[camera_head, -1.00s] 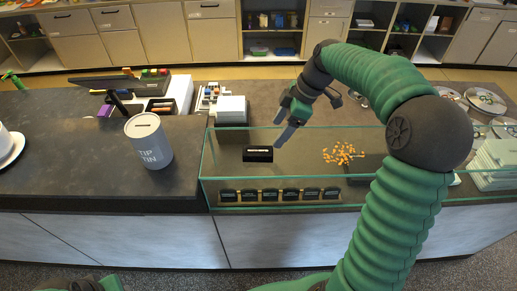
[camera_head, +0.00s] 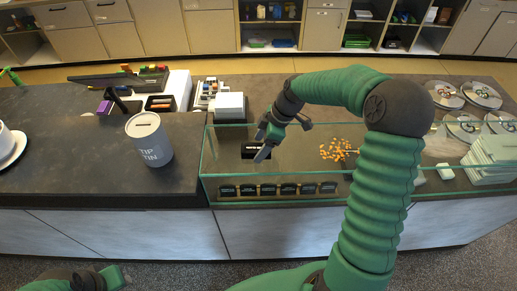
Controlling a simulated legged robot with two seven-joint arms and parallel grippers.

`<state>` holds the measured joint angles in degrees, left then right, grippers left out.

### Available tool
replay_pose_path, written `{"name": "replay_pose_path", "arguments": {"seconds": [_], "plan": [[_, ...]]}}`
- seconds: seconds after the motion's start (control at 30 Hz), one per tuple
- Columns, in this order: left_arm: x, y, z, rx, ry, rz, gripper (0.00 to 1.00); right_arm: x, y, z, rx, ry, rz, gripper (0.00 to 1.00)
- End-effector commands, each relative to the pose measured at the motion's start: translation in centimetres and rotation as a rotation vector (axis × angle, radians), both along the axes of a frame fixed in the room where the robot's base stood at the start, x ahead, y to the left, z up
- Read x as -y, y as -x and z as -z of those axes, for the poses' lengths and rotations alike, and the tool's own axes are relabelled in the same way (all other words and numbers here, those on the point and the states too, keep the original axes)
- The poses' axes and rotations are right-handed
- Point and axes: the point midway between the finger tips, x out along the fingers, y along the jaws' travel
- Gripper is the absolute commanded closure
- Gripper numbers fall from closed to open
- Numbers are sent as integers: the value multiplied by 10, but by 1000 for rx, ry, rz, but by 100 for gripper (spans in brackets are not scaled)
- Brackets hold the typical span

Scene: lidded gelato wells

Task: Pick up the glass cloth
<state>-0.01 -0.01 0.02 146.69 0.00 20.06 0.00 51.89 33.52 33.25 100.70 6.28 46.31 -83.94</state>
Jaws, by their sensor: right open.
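I cannot tell for certain which thing is the glass cloth. A small white piece (camera_head: 445,171) lies at the right part of the glass case, and a stack of pale, flat, folded-looking pieces (camera_head: 490,160) is further right. My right gripper (camera_head: 264,150) is open and empty, over the left part of the glass case (camera_head: 215,165). It is well to the left of both pale things and partly in front of a small black block (camera_head: 250,149). My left gripper (camera_head: 121,277) is at the bottom left, low in front of the counter; its jaws are unclear.
A grey tip tin (camera_head: 149,143) stands on the dark counter left of the case. Orange bits (camera_head: 338,149) lie in the case. Several round lids (camera_head: 482,95) are at the right. The case's glass edges stand up around my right gripper.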

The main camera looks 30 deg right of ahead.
Motion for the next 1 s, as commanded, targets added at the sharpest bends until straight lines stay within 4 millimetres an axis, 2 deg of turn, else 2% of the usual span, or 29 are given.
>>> {"name": "replay_pose_path", "arguments": {"seconds": [0.53, 1.0], "plan": [[0, 0, 1, 0, 0, -1, 64, 0, 1, 4, 0, 0, 0, 30], [0, 0, 1, 0, 0, 0, 64, 0, 1, 4, -1, 1, 0, 92]]}}
